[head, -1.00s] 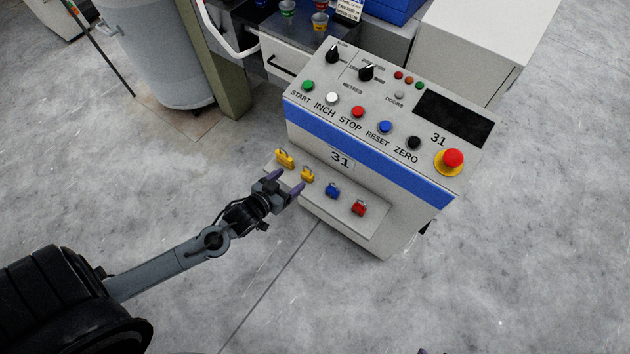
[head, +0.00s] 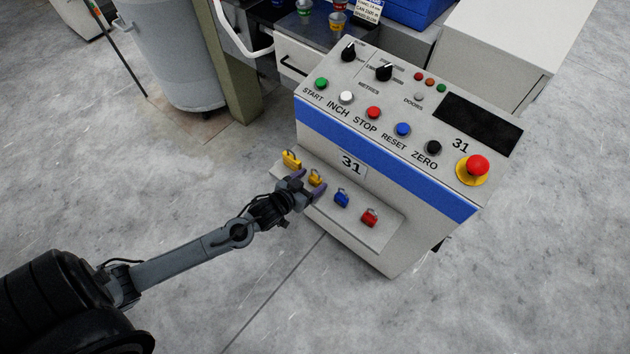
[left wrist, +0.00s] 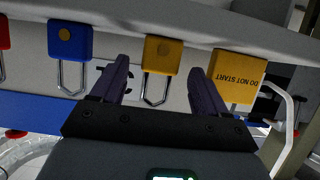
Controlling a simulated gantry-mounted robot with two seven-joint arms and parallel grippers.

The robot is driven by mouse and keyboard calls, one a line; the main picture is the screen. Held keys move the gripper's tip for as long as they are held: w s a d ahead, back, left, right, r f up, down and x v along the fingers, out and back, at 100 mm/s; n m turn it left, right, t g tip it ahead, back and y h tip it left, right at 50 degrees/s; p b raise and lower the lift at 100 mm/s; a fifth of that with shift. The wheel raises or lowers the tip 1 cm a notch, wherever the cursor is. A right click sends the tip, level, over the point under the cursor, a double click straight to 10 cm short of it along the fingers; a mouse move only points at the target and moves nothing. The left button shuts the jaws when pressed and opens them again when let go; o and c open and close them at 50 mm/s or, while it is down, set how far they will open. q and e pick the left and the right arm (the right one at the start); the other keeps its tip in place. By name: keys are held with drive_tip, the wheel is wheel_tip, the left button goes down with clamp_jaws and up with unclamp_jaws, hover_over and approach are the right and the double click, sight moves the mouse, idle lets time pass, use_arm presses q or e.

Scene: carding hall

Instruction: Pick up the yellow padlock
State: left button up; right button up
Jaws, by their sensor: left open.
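Two yellow things stand on the ledge of the grey control box. The smaller yellow padlock (head: 316,176) is second from the left in the head view; its body and shackle show in the left wrist view (left wrist: 162,54). The larger yellow one (head: 291,159), at the ledge's left end, bears "DO NOT START" in the left wrist view (left wrist: 236,80). My left gripper (head: 310,182) is open, with its purple fingers on either side of the smaller padlock in the left wrist view (left wrist: 159,76). Contact cannot be told. My right gripper is not in view.
A blue padlock (head: 341,198) and a red padlock (head: 369,217) stand to the right on the same ledge (head: 350,228). Above are buttons and a red emergency stop (head: 473,167). A grey bin (head: 180,60) stands at the back left. The floor in front is clear.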

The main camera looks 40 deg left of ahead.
sight(314, 179)
use_arm(q)
drive_tip(key=b+x, duration=0.2)
drive_tip(key=x, duration=0.2)
drive_tip(key=shift+w, duration=0.3)
drive_tip(key=shift+s, duration=0.1)
drive_tip(key=shift+c, duration=0.3)
drive_tip(key=c, duration=1)
drive_tip(key=shift+c, duration=0.2)
